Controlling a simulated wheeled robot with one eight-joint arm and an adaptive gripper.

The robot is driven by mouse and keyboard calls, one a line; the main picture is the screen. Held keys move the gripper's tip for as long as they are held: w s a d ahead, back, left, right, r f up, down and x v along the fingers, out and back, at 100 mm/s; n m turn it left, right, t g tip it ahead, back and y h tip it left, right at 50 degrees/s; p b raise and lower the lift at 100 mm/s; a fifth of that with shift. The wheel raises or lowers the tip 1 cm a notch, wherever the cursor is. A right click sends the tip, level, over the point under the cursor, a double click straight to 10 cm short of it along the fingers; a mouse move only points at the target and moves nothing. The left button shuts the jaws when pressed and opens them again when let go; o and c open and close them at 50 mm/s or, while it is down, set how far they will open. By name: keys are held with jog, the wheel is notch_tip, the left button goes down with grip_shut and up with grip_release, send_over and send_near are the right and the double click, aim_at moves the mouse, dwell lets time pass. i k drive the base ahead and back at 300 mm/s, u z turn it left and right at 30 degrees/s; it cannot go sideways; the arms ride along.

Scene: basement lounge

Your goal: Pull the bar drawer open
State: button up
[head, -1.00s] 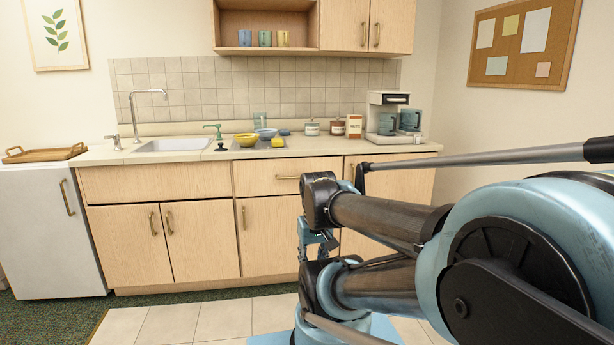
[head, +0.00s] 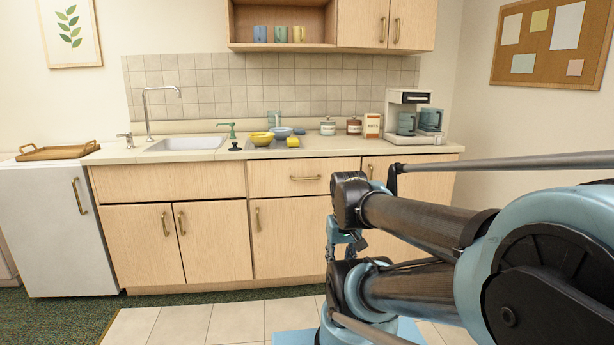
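The bar drawer (head: 284,184) is a light wood front under the counter, with a horizontal brass handle (head: 305,178). Its front looks flush with the cabinet, so it is shut. My gripper (head: 346,242) shows small and light blue beyond my folded arm, low in front of the cabinets and to the lower right of the handle. It appears apart from the handle. Its fingers are partly hidden by my arm links, and I cannot tell whether they are open. The drawer front's right end is close to my arm's dark joint in the picture.
The counter (head: 380,153) holds bowls, jars and a coffee maker (head: 409,117), with a sink (head: 188,143) at left. Cabinet doors (head: 217,240) below are shut. A white fridge (head: 48,230) stands at left. The tiled floor (head: 185,325) in front is clear.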

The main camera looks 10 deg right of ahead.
aim_at(310, 175)
jog(key=i, duration=0.85)
